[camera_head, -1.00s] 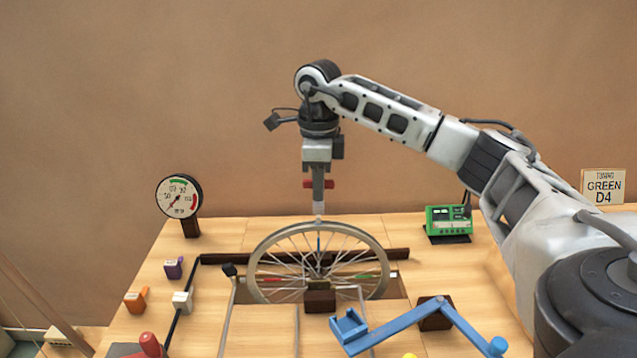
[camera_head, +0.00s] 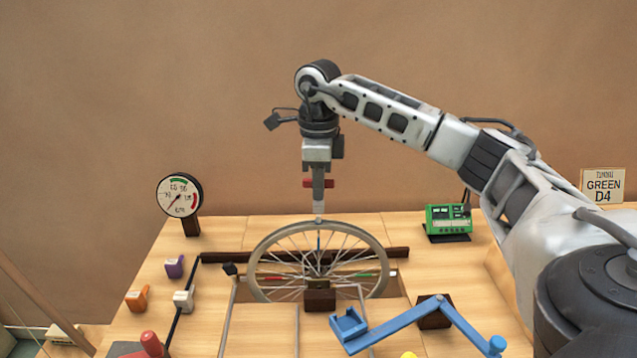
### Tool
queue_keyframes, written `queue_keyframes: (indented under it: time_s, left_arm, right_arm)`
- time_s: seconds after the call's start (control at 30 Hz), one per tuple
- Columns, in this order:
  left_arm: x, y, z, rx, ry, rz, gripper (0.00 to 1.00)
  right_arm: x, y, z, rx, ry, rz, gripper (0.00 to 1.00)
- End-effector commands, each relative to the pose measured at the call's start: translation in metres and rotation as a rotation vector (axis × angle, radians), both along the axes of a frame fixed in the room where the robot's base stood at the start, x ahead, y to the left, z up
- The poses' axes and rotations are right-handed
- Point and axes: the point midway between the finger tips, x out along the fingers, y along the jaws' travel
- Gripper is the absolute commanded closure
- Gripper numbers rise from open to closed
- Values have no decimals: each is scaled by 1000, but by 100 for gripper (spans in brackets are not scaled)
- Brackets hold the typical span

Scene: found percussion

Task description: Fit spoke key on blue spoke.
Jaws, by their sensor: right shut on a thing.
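The spoked wheel (camera_head: 384,250) stands upright at the middle of the table. Its blue spoke (camera_head: 318,243) runs down from the top of the rim toward the hub. My right gripper (camera_head: 318,190) points straight down above the wheel and is shut on the spoke key (camera_head: 308,184), whose red parts show on both sides of the fingers. A pale tip below the fingers is close to the top of the rim, in line with the blue spoke. I cannot tell whether it touches the rim or spoke. My left gripper is not in view.
A round dial gauge (camera_head: 180,195) stands at the back left. A green device (camera_head: 448,219) sits at the back right.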

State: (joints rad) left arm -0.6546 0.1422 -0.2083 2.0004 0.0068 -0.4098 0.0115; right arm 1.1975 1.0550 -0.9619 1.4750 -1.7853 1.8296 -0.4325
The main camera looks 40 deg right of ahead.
Motion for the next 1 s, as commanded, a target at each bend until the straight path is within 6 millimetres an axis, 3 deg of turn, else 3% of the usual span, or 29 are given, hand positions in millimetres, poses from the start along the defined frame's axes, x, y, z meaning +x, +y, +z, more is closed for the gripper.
queue_keyframes:
  time_s: [1.0]
  left_arm:
    - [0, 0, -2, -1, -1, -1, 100]
  right_arm:
    - [0, 0, -11, 0, 0, 0, 100]
